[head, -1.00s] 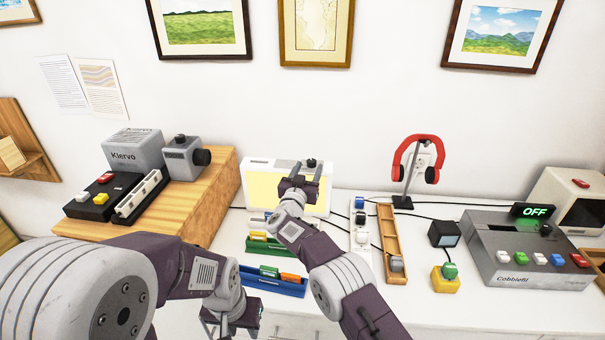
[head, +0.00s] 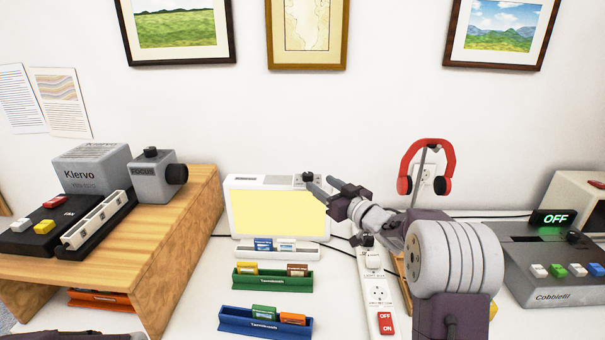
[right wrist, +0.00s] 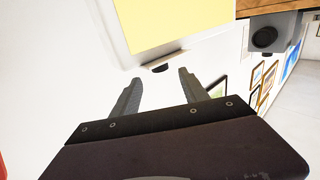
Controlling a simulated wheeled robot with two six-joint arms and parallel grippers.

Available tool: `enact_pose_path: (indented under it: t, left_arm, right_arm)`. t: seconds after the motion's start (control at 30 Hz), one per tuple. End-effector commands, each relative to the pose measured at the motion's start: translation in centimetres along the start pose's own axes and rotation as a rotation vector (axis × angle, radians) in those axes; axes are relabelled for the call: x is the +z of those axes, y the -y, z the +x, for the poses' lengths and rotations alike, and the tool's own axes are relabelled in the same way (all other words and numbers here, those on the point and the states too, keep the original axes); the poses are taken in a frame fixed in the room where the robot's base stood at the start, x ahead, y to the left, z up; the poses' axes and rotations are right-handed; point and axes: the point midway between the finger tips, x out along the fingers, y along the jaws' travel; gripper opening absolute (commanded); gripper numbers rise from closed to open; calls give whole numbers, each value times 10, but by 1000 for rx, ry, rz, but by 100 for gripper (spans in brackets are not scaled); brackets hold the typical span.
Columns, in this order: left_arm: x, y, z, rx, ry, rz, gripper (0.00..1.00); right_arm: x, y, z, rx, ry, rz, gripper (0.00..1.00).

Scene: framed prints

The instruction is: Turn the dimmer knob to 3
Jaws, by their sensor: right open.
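A white light panel (head: 232,210) with a lit pale-yellow screen stands against the wall. My right gripper (head: 322,184) is open and empty at that corner. In the right wrist view a dark rounded knob (right wrist: 160,68) shows at the panel's edge, just beyond and between my open fingertips (right wrist: 160,86); I see no contact. The number the knob points to cannot be read. My left gripper is out of view.
Green (head: 262,282) and blue (head: 240,322) racks of small blocks stand before the panel. A power strip (head: 378,293) lies to their right. A wooden stand (head: 190,215) with grey devices is left, red headphones (head: 447,165) and a grey console (head: 540,262) right.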

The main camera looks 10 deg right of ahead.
Motion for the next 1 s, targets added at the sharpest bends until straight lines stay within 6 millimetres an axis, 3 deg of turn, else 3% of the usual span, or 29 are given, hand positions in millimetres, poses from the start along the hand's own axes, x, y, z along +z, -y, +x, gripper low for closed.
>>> enact_pose_path:
  t: [0.03, 0.27, 0.47, 0.73, 0.9, 0.93, 1.0]
  left_arm:
    - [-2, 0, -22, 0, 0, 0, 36]
    - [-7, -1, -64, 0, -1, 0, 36]
    - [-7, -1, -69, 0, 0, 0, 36]
    - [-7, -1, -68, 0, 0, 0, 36]
    - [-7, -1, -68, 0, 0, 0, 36]
    - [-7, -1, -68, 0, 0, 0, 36]
    - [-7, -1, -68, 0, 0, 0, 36]
  right_arm:
    - [-10, 2, 10, -3, 4, 3, 52]
    - [-9, 2, 52, -3, 2, 1, 52]
    - [-3, 1, 74, -1, 0, -1, 52]
    - [-1, 1, 76, 0, 0, -2, 52]
    - [-1, 1, 76, 0, -1, -2, 5]
    - [-1, 1, 76, 0, -1, -2, 0]
    - [-1, 1, 76, 0, -1, -2, 0]
